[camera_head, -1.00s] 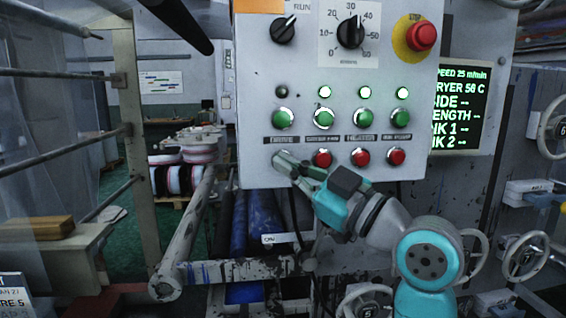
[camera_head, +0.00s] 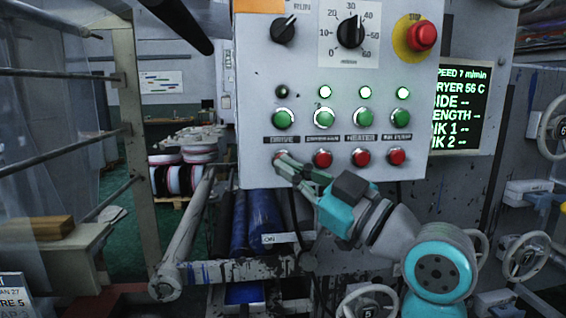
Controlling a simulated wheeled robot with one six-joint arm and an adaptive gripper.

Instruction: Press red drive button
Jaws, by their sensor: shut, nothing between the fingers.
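The red drive button (camera_head: 280,155) is at the bottom left of the grey control panel (camera_head: 255,80), below the label DRIVE. It is partly hidden by my gripper (camera_head: 287,166). My gripper is shut and empty, its fingertips just below and right of the button. I cannot tell whether they touch it. The green drive button (camera_head: 283,118) is above, and the small lamp (camera_head: 282,91) over it is dark.
Red buttons for the other columns (camera_head: 322,158) sit close to the right, with lit green lamps above. A red STOP knob (camera_head: 421,36) is at the top right. The display (camera_head: 459,105) reads speed 7 m/min. A roller bar (camera_head: 187,230) lies below left.

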